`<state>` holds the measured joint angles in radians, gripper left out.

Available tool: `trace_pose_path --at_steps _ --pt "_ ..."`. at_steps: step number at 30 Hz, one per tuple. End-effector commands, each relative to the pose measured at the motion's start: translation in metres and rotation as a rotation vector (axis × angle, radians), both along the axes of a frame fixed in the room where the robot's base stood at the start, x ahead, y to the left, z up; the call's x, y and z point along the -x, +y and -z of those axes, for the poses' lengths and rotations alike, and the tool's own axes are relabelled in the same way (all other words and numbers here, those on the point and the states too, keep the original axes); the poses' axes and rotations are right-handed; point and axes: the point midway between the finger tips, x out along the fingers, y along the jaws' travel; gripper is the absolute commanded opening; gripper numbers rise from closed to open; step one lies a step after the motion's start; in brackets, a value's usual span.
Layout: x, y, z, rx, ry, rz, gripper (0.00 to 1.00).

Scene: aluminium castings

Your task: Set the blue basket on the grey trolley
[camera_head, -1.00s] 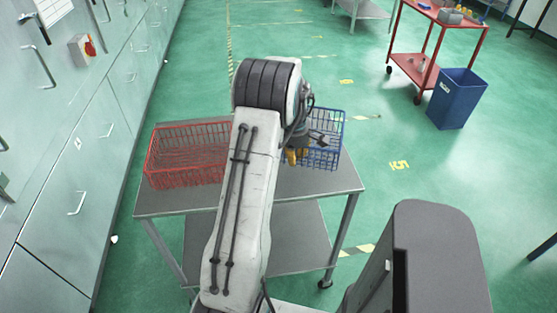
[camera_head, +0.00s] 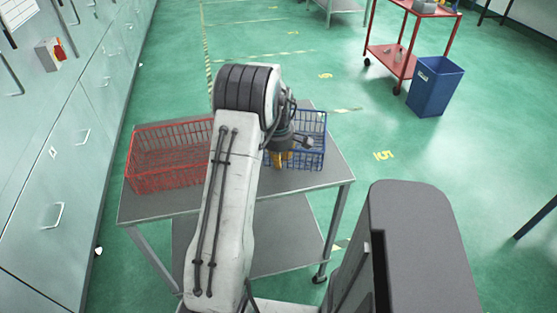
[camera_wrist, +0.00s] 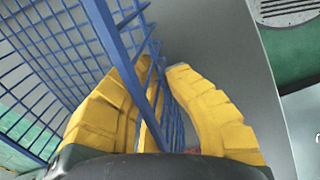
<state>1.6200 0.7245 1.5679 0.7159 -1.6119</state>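The blue wire basket (camera_head: 312,150) is over the right part of the grey trolley's top (camera_head: 325,177) in the head view. It appears upright and low against the top, but contact underneath is hidden. My gripper (camera_head: 281,158) is at the basket's near left side, partly hidden by my arm. In the wrist view, the yellow fingers of my gripper (camera_wrist: 164,68) straddle the blue basket's wire wall (camera_wrist: 105,30). The fingertips are close together with the wall between them, so it looks gripped. The grey trolley surface (camera_wrist: 220,50) shows beyond the fingers.
A red wire basket (camera_head: 165,165) stands on the trolley's left part. Grey cabinets (camera_head: 70,150) line the left side. A blue bin (camera_head: 435,88) and a red cart (camera_head: 410,10) stand at the back right. Green floor (camera_head: 370,130) right of the trolley is clear.

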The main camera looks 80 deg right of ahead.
Motion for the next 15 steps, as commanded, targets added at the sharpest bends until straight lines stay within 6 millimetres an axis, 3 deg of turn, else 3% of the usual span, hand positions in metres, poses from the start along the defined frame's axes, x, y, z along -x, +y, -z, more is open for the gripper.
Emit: trace_pose_path --at_steps 7,15 --pt "-0.0003 0.0002 0.0001 0.0 0.0 0.0 0.31" --pt "-0.0003 0.0001 -0.0008 0.0 0.0 0.0 0.32"
